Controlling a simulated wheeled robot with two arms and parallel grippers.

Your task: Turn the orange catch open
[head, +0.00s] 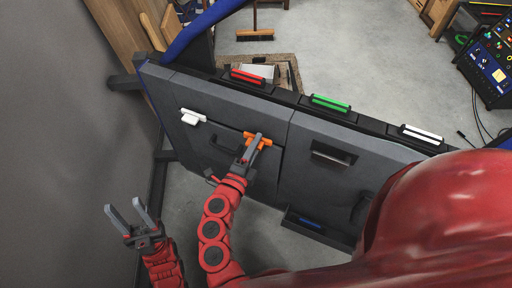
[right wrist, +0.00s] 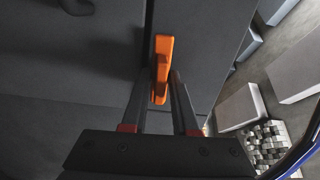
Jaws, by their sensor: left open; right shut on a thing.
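The orange catch (head: 259,139) sits on the grey door panel (head: 225,105), near the seam at its middle. My right gripper (head: 248,156) is at the catch and shut on it. In the right wrist view, the orange catch (right wrist: 163,62) lies between the two dark fingers of the right gripper (right wrist: 158,90). The fingertips partly hide the catch in the head view. My left gripper (head: 134,218) is open and empty, off to the lower left, away from the door.
A white catch (head: 192,117) is on the panel left of the orange one. Red (head: 248,77), green (head: 330,103) and white (head: 421,134) handles line the door's top edge.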

